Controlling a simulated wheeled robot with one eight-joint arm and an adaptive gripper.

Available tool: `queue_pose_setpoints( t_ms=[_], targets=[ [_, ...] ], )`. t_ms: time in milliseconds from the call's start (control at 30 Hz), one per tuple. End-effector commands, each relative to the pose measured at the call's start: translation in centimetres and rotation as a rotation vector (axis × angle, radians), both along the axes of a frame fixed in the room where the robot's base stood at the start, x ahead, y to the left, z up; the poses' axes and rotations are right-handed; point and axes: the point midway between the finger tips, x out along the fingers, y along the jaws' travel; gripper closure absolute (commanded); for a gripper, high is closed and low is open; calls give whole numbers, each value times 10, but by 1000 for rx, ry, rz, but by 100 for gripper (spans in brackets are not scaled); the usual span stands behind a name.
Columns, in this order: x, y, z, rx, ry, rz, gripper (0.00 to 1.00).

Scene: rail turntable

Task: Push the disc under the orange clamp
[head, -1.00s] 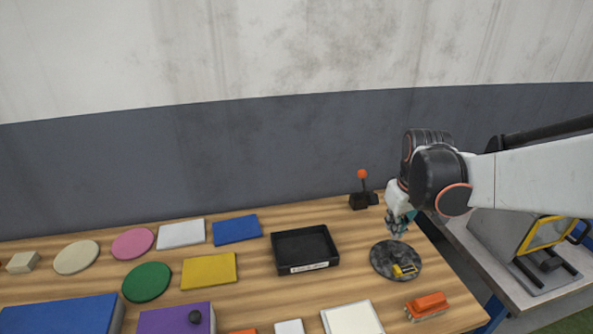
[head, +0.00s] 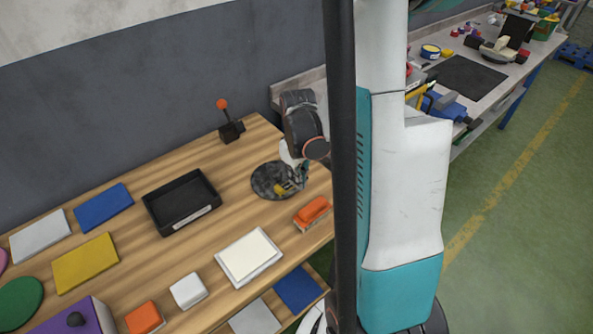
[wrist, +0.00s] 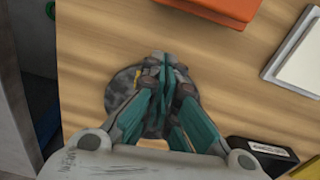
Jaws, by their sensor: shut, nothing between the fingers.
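A dark grey mottled round disc (head: 266,173) lies flat near the right end of the wooden table. A small yellow piece (head: 282,189) sits on it. In the wrist view the disc (wrist: 121,88) shows around and behind the fingers. My gripper (head: 300,181) is at the disc's right side in the head view. In the wrist view my gripper (wrist: 167,66) is shut and empty, its fingertips together over the disc; contact cannot be told. A black block with an orange-knobbed lever (head: 229,126) stands at the table's back edge, apart from the disc; it may be the orange clamp.
An orange object (head: 312,212) lies in front of the disc, also in the wrist view (wrist: 218,8). A black tray (head: 182,203) lies left of it, and a white pad (head: 248,257) at the front. Bare wood lies between the disc and the lever block.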

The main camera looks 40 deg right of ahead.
Motion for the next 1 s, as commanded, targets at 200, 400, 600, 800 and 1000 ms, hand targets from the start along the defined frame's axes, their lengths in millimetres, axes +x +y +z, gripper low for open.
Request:
queue_pose_setpoints(
  t_ms=[200,400,600,800,1000],
  targets=[
    [15,1,-27,0,-1,3,100],
    [35,1,-25,0,0,1,100],
    [41,1,-24,0,0,1,100],
    [40,1,-24,0,0,0,100],
    [58,2,-25,0,-1,2,100]
  ],
)
